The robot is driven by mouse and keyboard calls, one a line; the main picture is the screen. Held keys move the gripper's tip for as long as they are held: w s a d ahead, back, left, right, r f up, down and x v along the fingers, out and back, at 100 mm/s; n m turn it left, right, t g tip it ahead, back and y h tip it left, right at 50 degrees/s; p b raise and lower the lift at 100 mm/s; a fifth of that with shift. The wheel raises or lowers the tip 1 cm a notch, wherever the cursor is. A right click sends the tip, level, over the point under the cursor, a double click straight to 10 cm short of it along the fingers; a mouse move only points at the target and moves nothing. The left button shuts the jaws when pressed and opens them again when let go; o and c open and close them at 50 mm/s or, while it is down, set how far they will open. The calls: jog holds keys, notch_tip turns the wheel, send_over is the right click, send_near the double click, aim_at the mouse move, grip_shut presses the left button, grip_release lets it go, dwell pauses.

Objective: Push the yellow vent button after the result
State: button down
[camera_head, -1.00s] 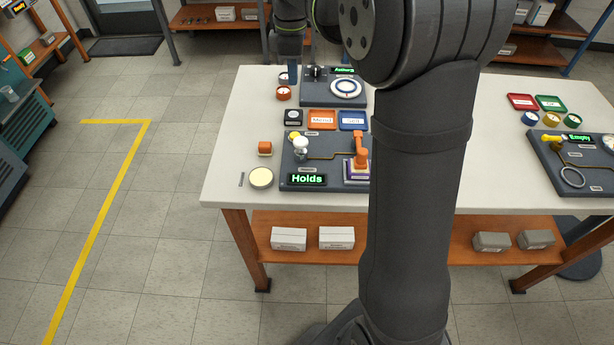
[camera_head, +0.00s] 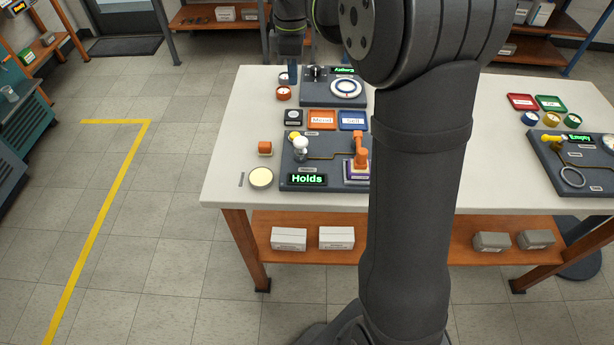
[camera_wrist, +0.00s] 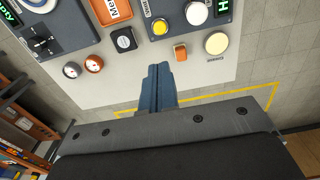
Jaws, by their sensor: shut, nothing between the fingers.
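The yellow vent button (camera_head: 294,135) sits at the upper left corner of the dark test board (camera_head: 330,180), beside a white knob-like part (camera_head: 301,149). The button also shows in the wrist view (camera_wrist: 160,26), beyond my gripper's tips and apart from them. The green display (camera_head: 307,179) on this board reads "Holds". My gripper (camera_wrist: 160,68) is shut and empty, its blue fingers together above the table's edge. In the head view, the fingers (camera_head: 292,75) hang near the table's far left edge, left of the board reading "Empty".
An orange block (camera_head: 265,147), a pale round dish (camera_head: 261,178) and a dark round-topped block (camera_head: 293,117) stand left of and behind the board. Orange and blue trays (camera_head: 322,119) (camera_head: 352,120) lie behind it. Another board (camera_head: 570,160) is at right.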

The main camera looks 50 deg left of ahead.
dwell(0.3)
jog(key=n+t, duration=0.7)
jog(key=n, duration=1)
send_over(293, 136)
notch_tip(293, 136, down, 7)
jog(key=shift+h, duration=0.3)
jog(key=shift+f, duration=0.15)
jog(key=shift+f, duration=4.25)
jog(key=shift+f, duration=0.1)
jog(key=shift+f, duration=0.3)
